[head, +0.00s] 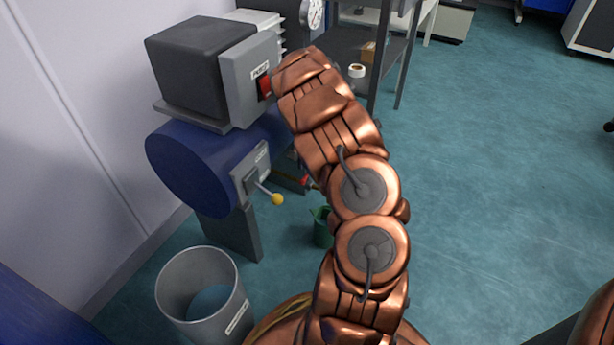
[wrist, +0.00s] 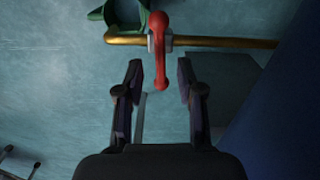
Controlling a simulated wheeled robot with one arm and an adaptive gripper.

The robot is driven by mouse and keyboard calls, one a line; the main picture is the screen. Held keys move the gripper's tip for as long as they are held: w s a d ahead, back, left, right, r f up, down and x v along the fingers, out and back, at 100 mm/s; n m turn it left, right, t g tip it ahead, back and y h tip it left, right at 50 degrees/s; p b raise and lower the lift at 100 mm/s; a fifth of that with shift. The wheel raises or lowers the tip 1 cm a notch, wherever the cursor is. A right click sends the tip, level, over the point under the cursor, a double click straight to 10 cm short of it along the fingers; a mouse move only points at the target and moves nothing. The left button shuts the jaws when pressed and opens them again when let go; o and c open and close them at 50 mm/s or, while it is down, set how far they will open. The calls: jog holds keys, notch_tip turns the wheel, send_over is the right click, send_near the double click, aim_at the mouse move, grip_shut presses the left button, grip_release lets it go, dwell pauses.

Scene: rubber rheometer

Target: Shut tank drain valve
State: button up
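The drain valve has a red handle (wrist: 160,58) on a brass pipe (wrist: 228,43) in the wrist view. The handle points across the pipe, with its free end toward my gripper. My gripper (wrist: 159,72) is open, and the handle's free end appears between its two fingers, with a gap on each side. I cannot tell the depth between them. In the head view the blue tank (head: 187,168) stands left of my arm, which hides my gripper. A small bit of red shows beside my arm under the tank's right end.
A lever with a yellow knob (head: 277,199) sticks out of the tank's front, below a grey machine with a red switch (head: 264,86). A green can (head: 321,228) and a grey bucket (head: 207,291) stand on the floor.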

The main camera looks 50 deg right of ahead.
aim_at(308, 173)
notch_tip(308, 173, down, 4)
jog(key=shift+f+b, duration=0.2)
jog(key=shift+b, duration=0.45)
grip_shut()
